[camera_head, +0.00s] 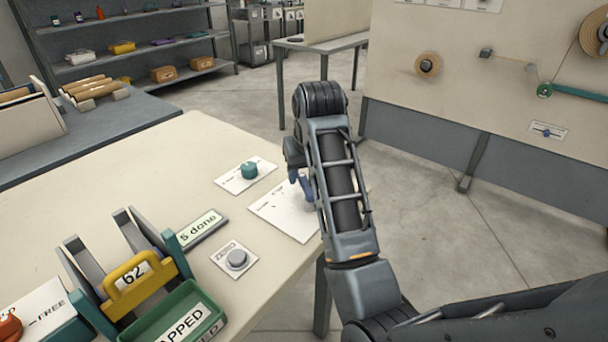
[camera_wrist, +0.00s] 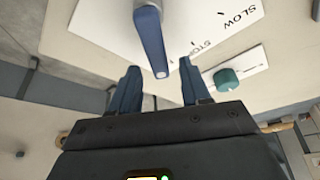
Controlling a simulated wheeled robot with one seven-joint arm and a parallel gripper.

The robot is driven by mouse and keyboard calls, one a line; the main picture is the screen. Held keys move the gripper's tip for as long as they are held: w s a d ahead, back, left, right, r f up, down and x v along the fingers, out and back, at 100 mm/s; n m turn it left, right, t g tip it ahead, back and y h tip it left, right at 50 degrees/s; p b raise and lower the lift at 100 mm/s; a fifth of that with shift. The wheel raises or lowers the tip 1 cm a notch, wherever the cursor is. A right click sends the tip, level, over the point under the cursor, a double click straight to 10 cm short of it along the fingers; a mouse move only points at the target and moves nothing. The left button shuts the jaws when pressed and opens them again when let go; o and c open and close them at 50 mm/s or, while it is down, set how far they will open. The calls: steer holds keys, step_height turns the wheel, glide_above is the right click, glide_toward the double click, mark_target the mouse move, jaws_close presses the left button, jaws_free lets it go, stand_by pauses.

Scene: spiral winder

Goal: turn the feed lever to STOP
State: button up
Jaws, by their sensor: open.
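The feed lever (camera_wrist: 152,42) is a blue bar over a white label plate (camera_wrist: 100,20) in the wrist view. Its rounded free end lies between my fingers, with a visible gap on each side. The word STOP and its tick mark (camera_wrist: 197,48) are just right of the lever, and SLOW is further right. My gripper (camera_wrist: 158,66) is open, its two blue fingers straddling the lever's end; I cannot tell any contact. In the head view my arm hides much of the plate (camera_head: 275,212), and a small blue part there cannot be told as lever or finger.
A teal knob (camera_head: 249,170) on its own card stands beside the lever plate. The tabletop (camera_head: 150,165) between is clear.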

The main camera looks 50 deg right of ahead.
steer(key=shift+f, duration=0.3)
steer(key=shift+c, duration=0.5)
jaws_close()
